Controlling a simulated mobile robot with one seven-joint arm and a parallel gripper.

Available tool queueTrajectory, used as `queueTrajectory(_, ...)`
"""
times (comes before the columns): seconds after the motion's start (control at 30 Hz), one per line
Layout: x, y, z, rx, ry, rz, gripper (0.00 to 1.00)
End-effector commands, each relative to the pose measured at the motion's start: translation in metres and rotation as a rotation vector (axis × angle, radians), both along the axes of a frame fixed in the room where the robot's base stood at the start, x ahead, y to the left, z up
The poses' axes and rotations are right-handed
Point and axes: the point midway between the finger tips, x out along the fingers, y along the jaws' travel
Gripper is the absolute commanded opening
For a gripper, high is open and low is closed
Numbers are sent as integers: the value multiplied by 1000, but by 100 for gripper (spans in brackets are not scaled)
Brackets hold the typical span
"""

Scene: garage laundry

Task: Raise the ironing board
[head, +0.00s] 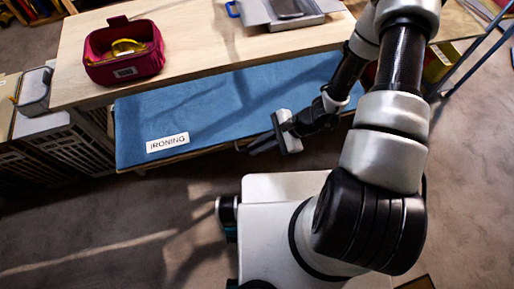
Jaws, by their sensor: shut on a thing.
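The ironing board (215,105) is a long blue padded panel with a white "IRONING" label (167,142) at its front left. It sits below and in front of the wooden top, and its back part is hidden under that top. My gripper (262,144) is at the board's front edge, right of the label, with its dark fingers pointing left. It is shut on the board's front edge; the exact contact is small and partly hidden. I cannot tell the board's tilt from this one view.
Slatted crates (50,150) stand at the left. A blue metal frame (480,55) is at the right. The floor (100,225) at front left is clear.

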Motion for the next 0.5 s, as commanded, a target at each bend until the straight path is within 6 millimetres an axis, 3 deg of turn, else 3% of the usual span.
queueTrajectory(0.5, 1, 0, 11, 4, -4, 0, 0)
